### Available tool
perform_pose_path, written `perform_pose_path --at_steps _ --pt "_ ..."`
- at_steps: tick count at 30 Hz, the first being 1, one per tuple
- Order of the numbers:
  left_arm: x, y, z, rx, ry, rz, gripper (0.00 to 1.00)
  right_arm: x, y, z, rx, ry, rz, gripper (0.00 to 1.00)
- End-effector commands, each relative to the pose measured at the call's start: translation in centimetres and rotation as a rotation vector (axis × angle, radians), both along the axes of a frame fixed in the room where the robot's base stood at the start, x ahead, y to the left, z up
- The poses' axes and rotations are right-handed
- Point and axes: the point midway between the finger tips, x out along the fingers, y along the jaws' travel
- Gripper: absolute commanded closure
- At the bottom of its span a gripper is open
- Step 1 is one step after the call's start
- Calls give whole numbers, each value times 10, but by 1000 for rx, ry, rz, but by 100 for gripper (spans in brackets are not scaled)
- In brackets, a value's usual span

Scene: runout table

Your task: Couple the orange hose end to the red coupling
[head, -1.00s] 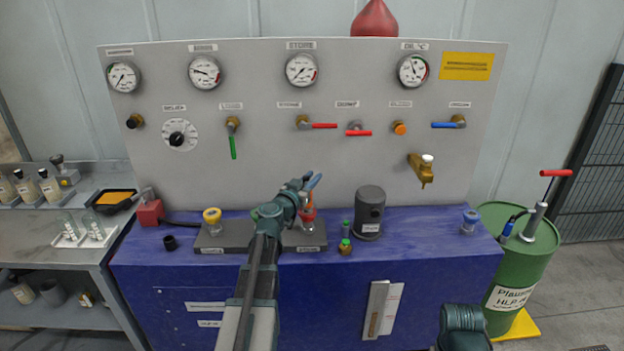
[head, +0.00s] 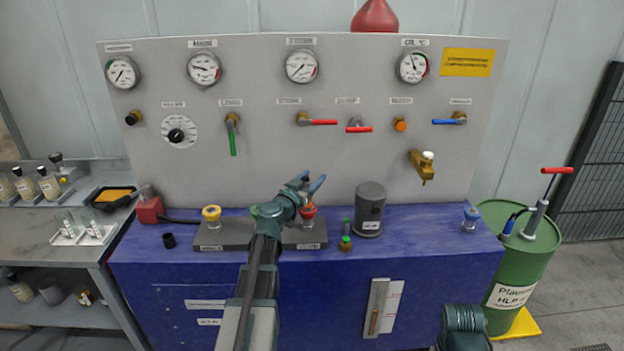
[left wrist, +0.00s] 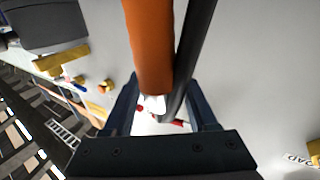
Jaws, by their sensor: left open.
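The red coupling (head: 307,224) stands on the right part of the grey block on the blue bench. The orange hose end (left wrist: 150,45) shows large in the left wrist view, with a dark hose or rod beside it. In the head view, orange shows right at the top of the coupling, partly hidden by my gripper; I cannot tell whether it is fully seated. My left gripper (head: 312,184) is just above the coupling with its jaws apart. In the left wrist view its fingers (left wrist: 163,105) are spread, the orange end running between and beyond them.
A yellow coupling (head: 211,213) stands on the same block (head: 240,236). A dark grey cylinder (head: 369,210) and a small green-topped fitting (head: 345,243) stand to the right. The gauge panel (head: 270,160) rises behind. The bench is clear further right, up to a blue-topped fitting (head: 470,218).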

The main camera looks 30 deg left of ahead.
Motion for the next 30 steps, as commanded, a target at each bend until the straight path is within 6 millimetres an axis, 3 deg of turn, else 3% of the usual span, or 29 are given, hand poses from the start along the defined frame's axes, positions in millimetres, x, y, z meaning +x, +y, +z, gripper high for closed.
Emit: perform_pose_path --at_steps 5,18,24,30 --pt "-19 -1 0 0 0 2 42 0 0 0 0 0 0 50" --pt "-110 -4 0 0 0 3 42 0 0 0 0 0 0 50" --pt "-132 -4 0 0 0 1 42 0 0 0 0 0 0 50" --pt "-138 -4 0 0 0 0 42 0 0 0 0 0 0 50"
